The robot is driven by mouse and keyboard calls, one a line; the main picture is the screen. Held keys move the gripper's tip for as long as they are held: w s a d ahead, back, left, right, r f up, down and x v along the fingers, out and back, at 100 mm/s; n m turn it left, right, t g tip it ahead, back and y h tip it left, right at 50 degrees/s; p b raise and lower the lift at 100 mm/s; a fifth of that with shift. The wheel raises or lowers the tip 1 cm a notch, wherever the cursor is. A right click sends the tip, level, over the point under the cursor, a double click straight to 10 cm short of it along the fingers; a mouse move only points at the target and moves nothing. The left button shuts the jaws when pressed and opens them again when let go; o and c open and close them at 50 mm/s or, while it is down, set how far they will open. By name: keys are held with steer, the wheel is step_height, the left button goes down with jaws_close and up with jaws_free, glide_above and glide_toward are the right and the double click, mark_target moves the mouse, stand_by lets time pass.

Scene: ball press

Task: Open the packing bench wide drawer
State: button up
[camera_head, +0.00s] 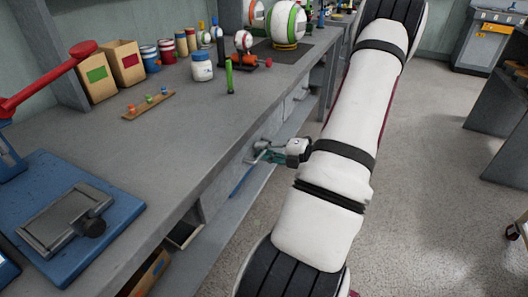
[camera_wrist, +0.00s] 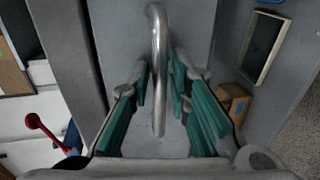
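The grey packing bench (camera_head: 160,125) runs along the left of the head view. Under its top edge, my gripper (camera_head: 268,153) is at the drawer fronts. In the wrist view, a curved metal handle (camera_wrist: 159,50) stands out from a grey drawer front (camera_wrist: 188,28). My gripper (camera_wrist: 160,78) has its teal-padded fingers on either side of this handle, with narrow gaps between pads and bar. The fingers look open, not clamped. The drawer front is partly hidden by the fingers in the wrist view; in the head view my gripper and the bench top cover part of it.
A blue press base (camera_head: 75,225) with a red lever (camera_head: 45,82) stands on the near bench. Paint cans, a white jar (camera_head: 202,66), a green marker (camera_head: 229,76) and balls stand farther back. A lower shelf (camera_head: 228,225) runs beneath. Open floor (camera_head: 430,190) lies right of my arm.

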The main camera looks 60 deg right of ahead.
steer(key=shift+c, duration=0.6)
jaws_close()
